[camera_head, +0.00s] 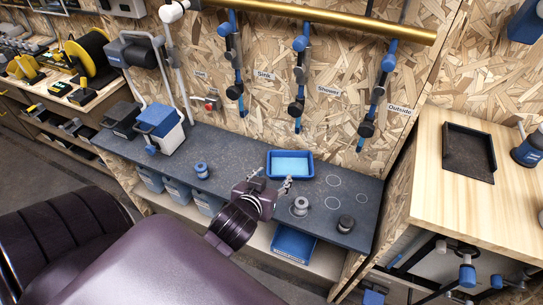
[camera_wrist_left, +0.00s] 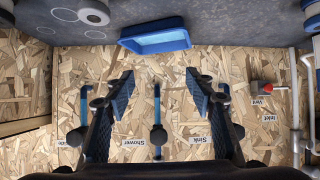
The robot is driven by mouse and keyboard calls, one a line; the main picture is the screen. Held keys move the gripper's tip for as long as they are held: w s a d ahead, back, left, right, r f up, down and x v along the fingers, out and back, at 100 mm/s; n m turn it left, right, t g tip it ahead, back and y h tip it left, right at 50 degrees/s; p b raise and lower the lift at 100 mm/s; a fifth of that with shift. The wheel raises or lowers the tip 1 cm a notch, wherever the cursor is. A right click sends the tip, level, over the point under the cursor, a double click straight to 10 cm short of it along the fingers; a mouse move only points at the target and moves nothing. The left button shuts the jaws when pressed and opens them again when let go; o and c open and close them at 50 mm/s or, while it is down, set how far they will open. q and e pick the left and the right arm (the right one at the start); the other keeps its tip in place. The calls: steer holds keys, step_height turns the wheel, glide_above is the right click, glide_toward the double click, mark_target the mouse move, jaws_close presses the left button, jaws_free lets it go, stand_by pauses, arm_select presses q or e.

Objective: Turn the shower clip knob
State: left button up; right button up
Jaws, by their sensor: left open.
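The Shower pipe is the middle blue vertical pipe (camera_head: 299,62) on the chipboard wall, with the Shower label (camera_head: 329,91) on its right. Dark knobs sit along it, the lowest one (camera_head: 295,109) sticking out near its bottom end. In the left wrist view, which is upside down, a dark knob (camera_wrist_left: 158,135) on this pipe shows between my fingers, farther off. My left gripper (camera_head: 271,181) is open and empty above the bench front, apart from the pipe. Its two fingers (camera_wrist_left: 158,84) are spread in the wrist view. My right gripper is not in view.
Similar blue pipes, Sink (camera_head: 237,65) and Outside (camera_head: 377,88), flank the Shower pipe. A blue tray (camera_head: 312,168) lies on the grey bench between my gripper and the wall. Round pieces (camera_head: 300,207) stand at the bench's front right. A brass pipe (camera_head: 330,22) runs above.

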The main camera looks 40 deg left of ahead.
arm_select(q)
steer(key=s+d+f+g, duration=0.1)
steer(key=s+f, duration=0.1)
steer(key=f, duration=0.1)
steer(key=s+d+f+m+g+h, duration=0.1)
steer(key=s+d+f, duration=0.1)
steer(key=f, duration=0.1)
steer(key=s+d+f+m+g, duration=0.1)
steer(key=s+f+g, duration=0.1)
steer(key=f, duration=0.2)
steer(key=shift+s+d+h, duration=0.2)
steer(key=shift+s+h, duration=0.05)
steer(key=shift+h, duration=0.15)
steer(key=s+d+r+m+g+h, duration=0.25)
steer(key=s+d+g, duration=0.2)
steer(key=s, duration=0.75)
step_height(320, 180, down, 24)
steer(key=s+f+m, duration=0.1)
steer(key=s+a+f+g, duration=0.2)
steer(key=s+f, duration=1.5)
steer(key=s, duration=0.1)
steer(key=shift+a+y, duration=0.15)
steer(key=shift+y, duration=0.3)
steer(key=shift+s+m, duration=0.1)
steer(key=shift+m, duration=0.15)
steer(key=shift+c, duration=0.3)
